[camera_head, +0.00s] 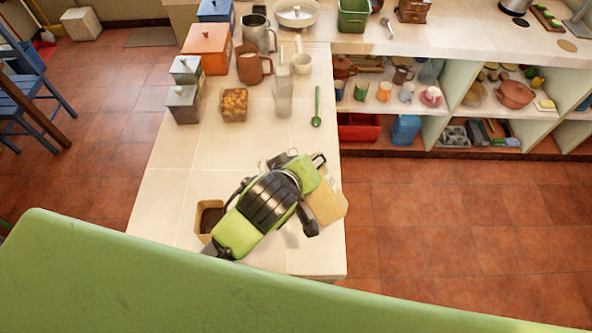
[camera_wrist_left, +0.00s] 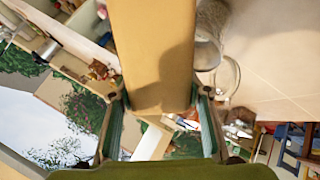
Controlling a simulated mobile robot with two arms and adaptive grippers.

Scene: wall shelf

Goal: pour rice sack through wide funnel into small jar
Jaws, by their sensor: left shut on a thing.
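My left gripper (camera_head: 306,172) is over the near part of the pale counter and is shut on a tan sack (camera_head: 326,204). The sack also shows in the left wrist view (camera_wrist_left: 152,50) as a long tan block between the two fingers (camera_wrist_left: 160,112). Its opening is not visible. A pale grey rounded thing (camera_wrist_left: 209,36) stands close beside the sack in the wrist view; I cannot tell if it is the funnel or the jar. In the head view my arm mostly covers that spot. My right gripper is not in view.
A square container with dark contents (camera_head: 207,217) stands left of my arm. Farther back are a clear tall vessel (camera_head: 283,106), a jar of orange pieces (camera_head: 234,105), a green spoon (camera_head: 317,108), a brown mug (camera_head: 252,66) and grey canisters (camera_head: 183,103). The counter's middle is clear.

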